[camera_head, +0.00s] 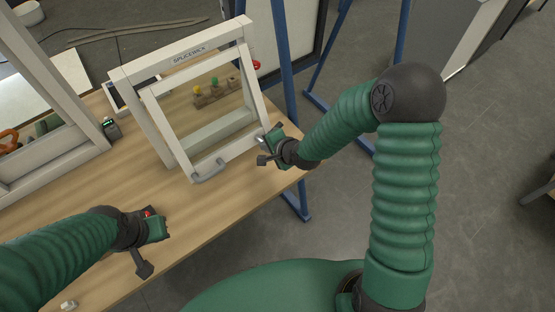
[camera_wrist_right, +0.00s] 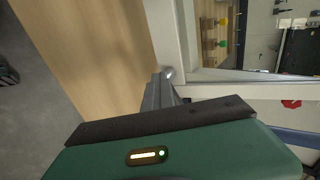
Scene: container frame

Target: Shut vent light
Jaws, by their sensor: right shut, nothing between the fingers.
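The vent light is a pale sash (camera_head: 232,151) in a standing white frame (camera_head: 134,108) on the wooden table. Its lower edge stands out from the frame towards me, so it looks ajar. A grey handle (camera_head: 208,173) sits at its lower left corner. My right gripper (camera_head: 265,142) is at the sash's lower right corner. In the right wrist view my gripper (camera_wrist_right: 164,90) is shut and empty, its tips at a small silvery fitting (camera_wrist_right: 168,72) by the corner; contact is unclear. My left gripper (camera_head: 158,226) is over the table, apart from the frame; its fingers are unclear.
Another white frame (camera_head: 50,80) stands at the left, with a small dark device (camera_head: 111,129) beside it. A wooden block with coloured knobs (camera_head: 215,92) shows through the sash. Blue posts (camera_head: 284,60) stand behind. The table's front middle (camera_head: 215,215) is clear.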

